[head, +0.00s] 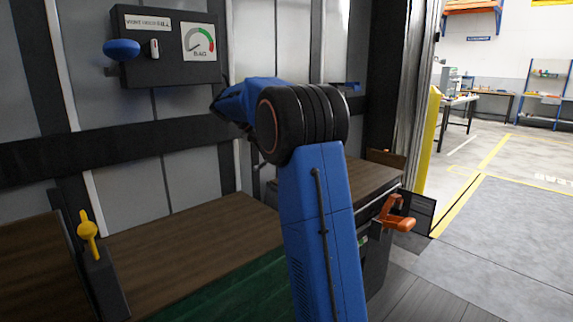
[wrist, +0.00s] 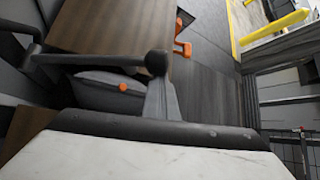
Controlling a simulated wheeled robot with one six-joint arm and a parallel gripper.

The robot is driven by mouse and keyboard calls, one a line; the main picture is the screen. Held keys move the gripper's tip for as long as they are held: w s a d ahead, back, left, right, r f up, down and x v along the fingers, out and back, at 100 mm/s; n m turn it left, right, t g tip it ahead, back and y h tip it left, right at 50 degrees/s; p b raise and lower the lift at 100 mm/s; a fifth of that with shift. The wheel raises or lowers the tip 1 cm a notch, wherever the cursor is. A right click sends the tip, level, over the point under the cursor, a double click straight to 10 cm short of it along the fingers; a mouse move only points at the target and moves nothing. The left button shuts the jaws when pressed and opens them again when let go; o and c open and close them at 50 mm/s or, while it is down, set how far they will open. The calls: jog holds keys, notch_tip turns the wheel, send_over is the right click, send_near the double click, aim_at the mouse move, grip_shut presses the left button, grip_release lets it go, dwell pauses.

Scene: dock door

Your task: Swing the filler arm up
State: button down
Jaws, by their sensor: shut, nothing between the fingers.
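In the wrist view a dark bar (wrist: 90,59), which looks like the filler arm, runs across from the upper left. It lies over a grey cushion-like bag (wrist: 105,92) with an orange round fitting (wrist: 123,87). A black round knob (wrist: 157,63) shows at its right end. My gripper (wrist: 161,98) appears as a grey tapered piece just below the knob, shut with nothing held. I cannot tell whether it touches the knob. In the head view my blue arm hides the gripper, the bar and the bag.
A control box (head: 170,50) with a gauge and a blue knob (head: 122,48) hangs at upper left. A yellow handle (head: 88,230) stands at lower left beside brown wooden surfaces (head: 190,225). An orange lever (head: 395,213) juts out at right. Open floor (head: 500,230) lies at the right.

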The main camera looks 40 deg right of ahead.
jog(key=shift+w+r, duration=1.3)
jog(key=shift+r, duration=0.3)
